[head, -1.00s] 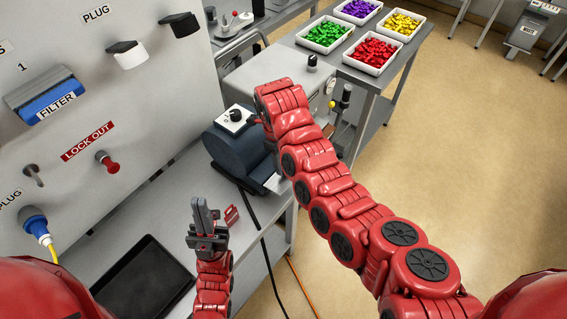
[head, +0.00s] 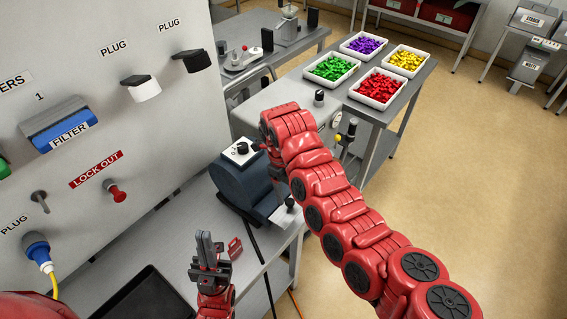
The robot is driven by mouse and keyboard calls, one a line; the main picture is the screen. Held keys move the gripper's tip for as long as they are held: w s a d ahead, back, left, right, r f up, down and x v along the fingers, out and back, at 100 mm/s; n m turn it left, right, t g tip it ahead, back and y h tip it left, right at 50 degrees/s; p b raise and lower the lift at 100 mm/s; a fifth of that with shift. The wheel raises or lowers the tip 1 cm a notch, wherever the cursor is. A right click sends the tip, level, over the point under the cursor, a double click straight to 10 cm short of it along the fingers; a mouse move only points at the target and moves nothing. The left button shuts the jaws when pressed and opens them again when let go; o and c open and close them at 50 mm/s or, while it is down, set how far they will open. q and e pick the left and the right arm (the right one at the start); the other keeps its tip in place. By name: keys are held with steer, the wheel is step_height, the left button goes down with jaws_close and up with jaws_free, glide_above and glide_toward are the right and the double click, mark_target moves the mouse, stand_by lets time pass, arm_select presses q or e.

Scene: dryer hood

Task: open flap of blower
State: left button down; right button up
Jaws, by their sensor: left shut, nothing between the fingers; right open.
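The blower (head: 240,187) is a dark blue-grey rounded housing on the grey bench, with a white switch box and black knob (head: 241,150) on top. A pale metal plate with a small dark knob (head: 287,214) shows at its lower right front; I cannot tell whether this is the flap. My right arm reaches to the blower's right side. My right gripper (head: 277,170) is open there, mostly hidden behind its own red wrist, and I cannot tell whether it touches the blower. My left gripper (head: 208,238) is shut and empty, pointing up in front of the blower, apart from it.
A grey panel with plugs, a blue filter (head: 65,126) and a red lockout knob (head: 117,193) stands at left. A black tray (head: 145,296) and a small red item (head: 234,248) lie on the bench. Coloured-parts bins (head: 378,90) stand behind; floor at right is clear.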

step_height(320, 180, up, 14)
steer(key=w+a+b, duration=0.1)
steer(key=b, duration=0.2)
steer(key=shift+a+r, duration=0.2)
steer(key=shift+a, duration=0.1)
steer(key=shift+w, duration=0.1)
steer(key=shift+f, duration=0.1)
